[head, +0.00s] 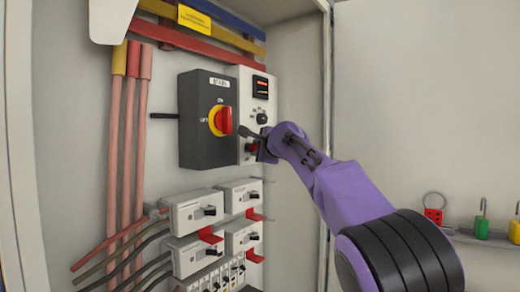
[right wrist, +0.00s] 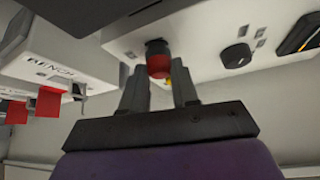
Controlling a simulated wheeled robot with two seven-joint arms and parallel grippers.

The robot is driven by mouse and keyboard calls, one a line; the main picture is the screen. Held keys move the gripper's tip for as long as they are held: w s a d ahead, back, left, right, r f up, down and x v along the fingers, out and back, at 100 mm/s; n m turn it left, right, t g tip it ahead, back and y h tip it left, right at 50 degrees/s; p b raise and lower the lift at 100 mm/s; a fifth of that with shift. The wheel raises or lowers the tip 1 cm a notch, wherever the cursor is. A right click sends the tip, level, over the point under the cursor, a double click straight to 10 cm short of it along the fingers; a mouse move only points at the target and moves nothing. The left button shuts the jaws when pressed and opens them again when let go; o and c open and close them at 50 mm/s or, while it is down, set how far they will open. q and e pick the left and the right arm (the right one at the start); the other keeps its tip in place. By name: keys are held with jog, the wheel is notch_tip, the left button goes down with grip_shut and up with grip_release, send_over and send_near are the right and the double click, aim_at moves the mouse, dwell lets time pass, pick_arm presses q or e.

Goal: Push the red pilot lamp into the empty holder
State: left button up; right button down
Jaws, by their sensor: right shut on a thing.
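The red pilot lamp (right wrist: 158,65) has a red cap and shows between the fingertips of my right gripper (right wrist: 159,76). A dark round collar (right wrist: 156,46) sits behind the cap at the white panel (right wrist: 190,30); I cannot tell whether it is the holder or part of the lamp, nor how deep the lamp sits. In the head view the lamp (head: 251,147) is a small red spot low on the panel (head: 258,92), partly hidden by the right gripper (head: 256,143), which is shut on it. My left gripper is not in view.
A dark switch box with a red and yellow rotary handle (head: 221,120) stands left of the panel. A black knob (head: 262,117) and a display (head: 261,87) sit above the lamp. White breakers (head: 195,212) are below. The cabinet's right edge (head: 327,120) is close to my right arm.

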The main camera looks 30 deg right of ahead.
jog(key=shift+w+a, duration=0.2)
jog(key=shift+w, duration=0.15)
jog(key=c, duration=0.9)
grip_release()
jog(key=shift+o, duration=0.6)
jog(key=shift+w+a+f, duration=0.1)
jog(key=shift+w, duration=0.1)
jog(key=b+v, duration=0.5)
jog(key=v, duration=0.5)
jog(key=shift+s, duration=0.25)
